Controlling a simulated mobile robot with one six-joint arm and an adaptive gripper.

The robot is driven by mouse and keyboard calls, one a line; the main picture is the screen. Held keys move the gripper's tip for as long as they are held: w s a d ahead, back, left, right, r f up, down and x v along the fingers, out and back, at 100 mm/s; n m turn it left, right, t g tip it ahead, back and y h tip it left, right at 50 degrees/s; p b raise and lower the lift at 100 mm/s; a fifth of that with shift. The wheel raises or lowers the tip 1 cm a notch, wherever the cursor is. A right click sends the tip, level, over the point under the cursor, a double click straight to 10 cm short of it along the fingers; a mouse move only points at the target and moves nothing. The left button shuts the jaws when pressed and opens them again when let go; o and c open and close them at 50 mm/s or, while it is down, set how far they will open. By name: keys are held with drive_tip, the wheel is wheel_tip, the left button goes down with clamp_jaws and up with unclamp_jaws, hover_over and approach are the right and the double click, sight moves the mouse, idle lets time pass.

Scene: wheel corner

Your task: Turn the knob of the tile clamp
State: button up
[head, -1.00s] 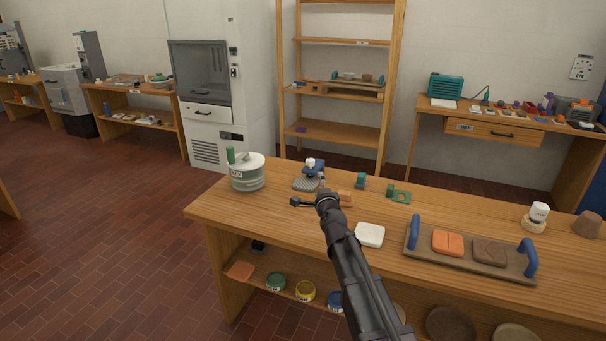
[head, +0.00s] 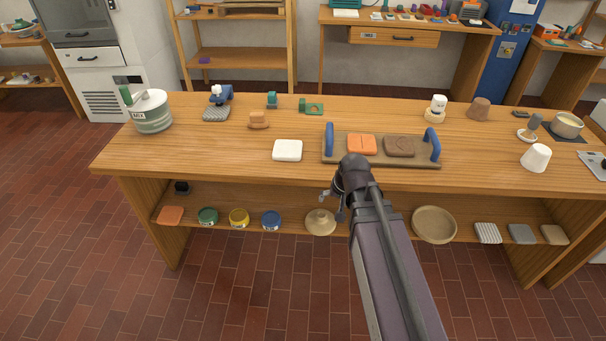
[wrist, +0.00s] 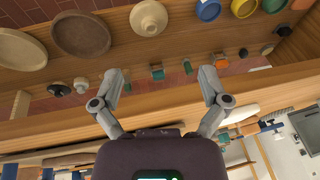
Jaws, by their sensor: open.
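The tile clamp (head: 220,93) is blue with a white knob (head: 216,90) on top. It stands at the back left of the bench, by a grey ribbed tile (head: 216,114). My gripper (head: 335,204) is in front of the bench's front edge, to the right of the clamp and well apart from it. In the wrist view my gripper (wrist: 164,88) has its two fingers spread wide with nothing between them. I cannot make out the clamp in the wrist view.
A tray (head: 385,160) with blue handles lies on the bench near my gripper. The shelf below holds jars and a bowl (head: 434,224).

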drive_tip(key=s+d+f+n+g+h+b, duration=0.1)
drive_tip(key=s+d+f+g+h+b, duration=0.1)
drive_tip(key=s+d+f+b, duration=0.5)
wheel_tip(320, 180, down, 3)
drive_tip(key=shift+s+d+r+g+b, duration=0.15)
drive_tip(key=shift+s+d+g+b, duration=0.2)
drive_tip(key=shift+s+g, duration=0.3)
drive_tip(key=shift+a, duration=0.15)
